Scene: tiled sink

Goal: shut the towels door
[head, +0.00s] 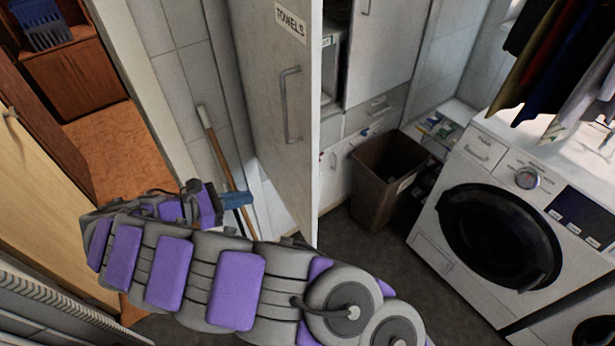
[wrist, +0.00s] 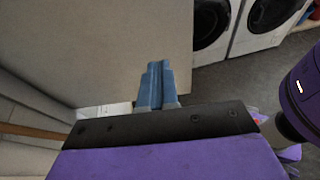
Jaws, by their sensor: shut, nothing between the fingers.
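The towels door (head: 262,110) is a tall pale panel with a "TOWELS" label (head: 291,20) near its top and a grey bar handle (head: 290,105). It stands swung open, with its free edge toward me and the cabinet opening to its right. My gripper (head: 238,200) is at the door's left side, low down, with its blue fingers shut and empty. In the wrist view the blue fingers (wrist: 157,85) are together in front of the pale door panel (wrist: 110,50). I cannot tell whether they touch it.
A brown bin (head: 383,180) stands on the floor right of the door. A washing machine (head: 500,235) is at the right, with clothes hanging above. A broom-like pole (head: 215,150) leans on the tiled wall behind my gripper.

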